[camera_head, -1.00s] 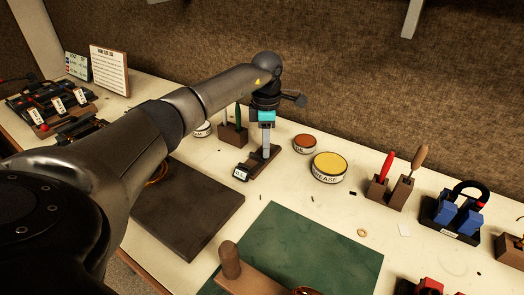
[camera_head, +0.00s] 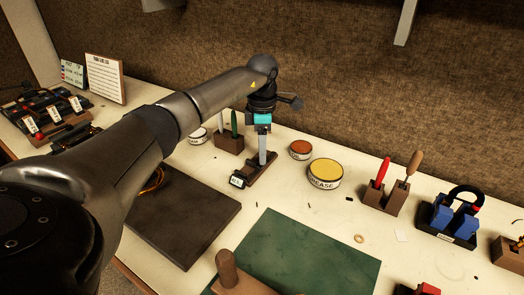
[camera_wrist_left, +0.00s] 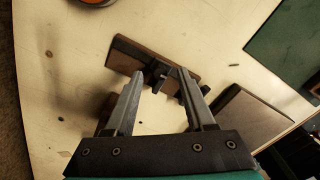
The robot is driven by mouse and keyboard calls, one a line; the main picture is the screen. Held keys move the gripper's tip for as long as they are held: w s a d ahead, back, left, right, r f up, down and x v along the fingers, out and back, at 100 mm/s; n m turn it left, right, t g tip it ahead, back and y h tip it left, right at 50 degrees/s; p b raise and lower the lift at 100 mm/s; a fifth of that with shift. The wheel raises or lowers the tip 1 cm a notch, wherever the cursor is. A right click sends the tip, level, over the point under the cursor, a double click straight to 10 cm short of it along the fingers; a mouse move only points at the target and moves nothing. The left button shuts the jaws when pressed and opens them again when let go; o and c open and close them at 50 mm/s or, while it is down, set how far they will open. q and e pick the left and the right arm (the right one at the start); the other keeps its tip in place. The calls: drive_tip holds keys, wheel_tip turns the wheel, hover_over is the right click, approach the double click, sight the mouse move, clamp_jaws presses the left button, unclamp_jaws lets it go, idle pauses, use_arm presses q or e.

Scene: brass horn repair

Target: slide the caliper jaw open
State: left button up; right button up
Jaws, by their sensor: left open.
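My left gripper (camera_head: 262,163) points down over a brown wooden stand (camera_head: 263,175) near the back of the bench. In the left wrist view its two grey fingers (camera_wrist_left: 160,76) are spread apart. A small dark piece, which looks like part of the caliper (camera_wrist_left: 158,72), lies on the stand (camera_wrist_left: 126,58) between and just beyond the fingertips. I cannot tell whether a finger touches it. The caliper's jaw is too small and partly hidden to make out. My right gripper is not in view.
A grease tin (camera_head: 324,174) and a red-brown tin (camera_head: 301,150) stand right of the stand. A tool block (camera_head: 229,144) is close behind left. A dark slab (camera_head: 185,225) and green mat (camera_head: 290,262) lie in front. Bare bench lies between them.

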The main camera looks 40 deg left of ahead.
use_arm(q)
wheel_tip(320, 180, up, 14)
drive_tip(key=p, duration=0.2)
idle(0.6)
